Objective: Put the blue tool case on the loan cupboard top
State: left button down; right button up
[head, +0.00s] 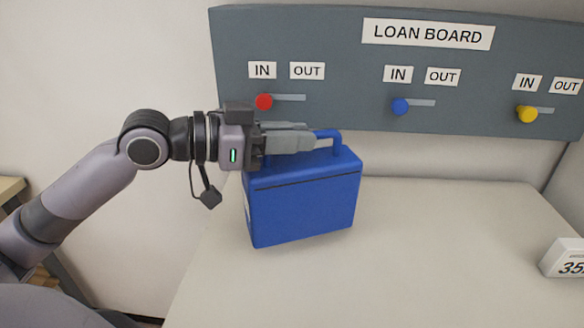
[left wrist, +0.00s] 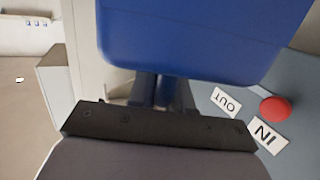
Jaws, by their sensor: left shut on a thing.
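The blue tool case (head: 305,200) is at the cupboard top in the head view, below the loan board. My left gripper (head: 312,140) comes in from the left and is shut on the case's blue handle (head: 328,135). The case is slightly tilted. I cannot tell for sure whether its base touches the surface. In the left wrist view the case (left wrist: 205,35) fills the upper middle. The pale loan cupboard top (head: 430,240) spreads below and right of the case. My right gripper does not show.
The grey loan board (head: 340,60) stands behind, with a red knob (head: 264,101), a blue knob (head: 400,106) and a yellow knob (head: 527,114). A white display block (head: 565,258) sits at the right edge. The surface between it and the case is clear.

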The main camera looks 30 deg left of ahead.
aim_at(292, 162)
pick_arm(q)
jog(key=shift+f+b, duration=0.3)
jog(key=shift+f, duration=1.95)
jog(key=c, duration=1.1)
grip_release()
jog(key=shift+f, duration=0.15)
jog(key=shift+o, duration=0.2)
jog(key=shift+s, duration=0.1)
jog(key=shift+b+v, duration=0.5)
jog(key=shift+v, duration=0.4)
jog(key=shift+b+v, duration=0.9)
jog(key=shift+v, duration=1.1)
jog(key=b+v, duration=0.1)
jog(key=v, duration=0.5)
